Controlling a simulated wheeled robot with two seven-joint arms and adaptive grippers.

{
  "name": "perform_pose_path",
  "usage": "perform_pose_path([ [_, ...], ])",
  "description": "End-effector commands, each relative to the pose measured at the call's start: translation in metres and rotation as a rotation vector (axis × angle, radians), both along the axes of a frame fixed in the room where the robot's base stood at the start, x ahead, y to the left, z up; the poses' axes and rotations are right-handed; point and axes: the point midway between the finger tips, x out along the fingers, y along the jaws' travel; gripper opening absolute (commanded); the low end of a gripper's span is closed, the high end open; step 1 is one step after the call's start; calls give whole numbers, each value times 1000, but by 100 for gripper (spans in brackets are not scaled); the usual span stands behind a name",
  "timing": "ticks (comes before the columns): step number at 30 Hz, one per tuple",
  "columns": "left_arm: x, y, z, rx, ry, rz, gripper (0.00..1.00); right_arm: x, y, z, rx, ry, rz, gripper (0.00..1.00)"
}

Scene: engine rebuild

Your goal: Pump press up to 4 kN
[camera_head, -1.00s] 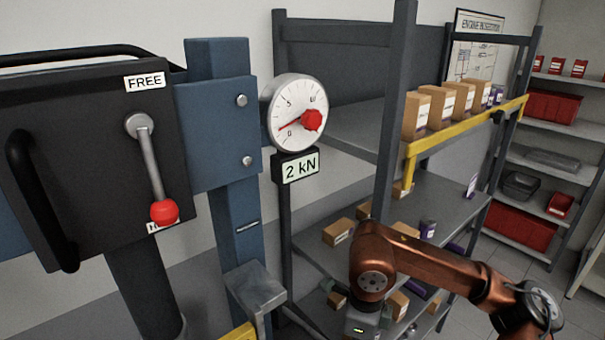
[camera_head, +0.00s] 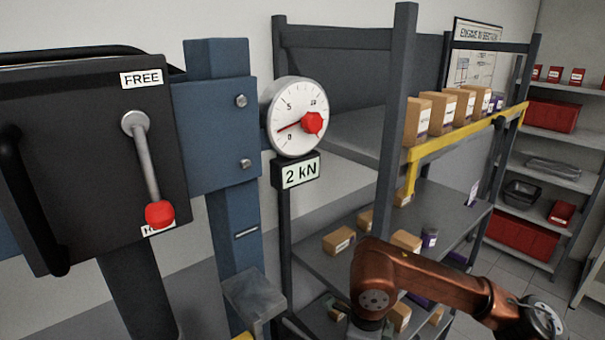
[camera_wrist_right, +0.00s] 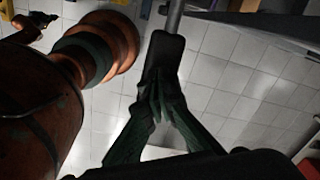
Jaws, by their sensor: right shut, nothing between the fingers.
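The press's round gauge (camera_head: 298,117) has a red needle pointing to the lower left, and the display (camera_head: 300,172) below it reads 2 kN. The valve lever (camera_head: 146,165) with a red knob (camera_head: 159,214) hangs down on the dark box, away from the FREE label and over a lower label that is mostly hidden.
The blue press frame (camera_head: 232,190) carries a grey bracket (camera_head: 252,290) low down. A shelf rack (camera_head: 398,150) with cardboard boxes (camera_head: 438,110) and a yellow rail (camera_head: 460,137) stands close behind my right arm. Red bins (camera_head: 525,236) fill shelves at the far right.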

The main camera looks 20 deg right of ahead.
Motion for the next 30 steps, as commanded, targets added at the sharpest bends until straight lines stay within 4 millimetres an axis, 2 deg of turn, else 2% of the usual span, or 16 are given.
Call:
perform_pose_path([
  [15, -3, 0, -16, 0, 5, 0, 0, 0, 0, -21, -1, 1, 0, 0],
  [30, -3, 0, -16, 0, 5, 0, 0, 0, 0, -22, 0, 0, 0, 0],
])
